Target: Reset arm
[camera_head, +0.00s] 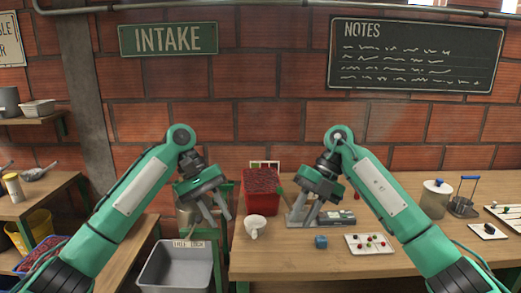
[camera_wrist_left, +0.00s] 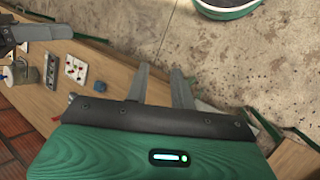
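My left gripper (camera_head: 214,214) hangs in front of the brick wall, left of the red bin, with its two fingers apart and nothing between them. In the left wrist view its fingers (camera_wrist_left: 162,85) show parted and empty above the table edge and floor. My right gripper (camera_head: 303,216) hangs over the wooden table (camera_head: 290,262), with its fingers apart. No held object shows in it. Both arms are bent, with elbows raised and grippers pointing down.
A red bin of berries (camera_head: 261,192), a white cup (camera_head: 254,226), a blue cube (camera_head: 321,242) and a white card with berries (camera_head: 370,244) are on or near the table. A grey crate (camera_head: 176,268) stands lower left. A glass jar (camera_head: 436,198) stands right.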

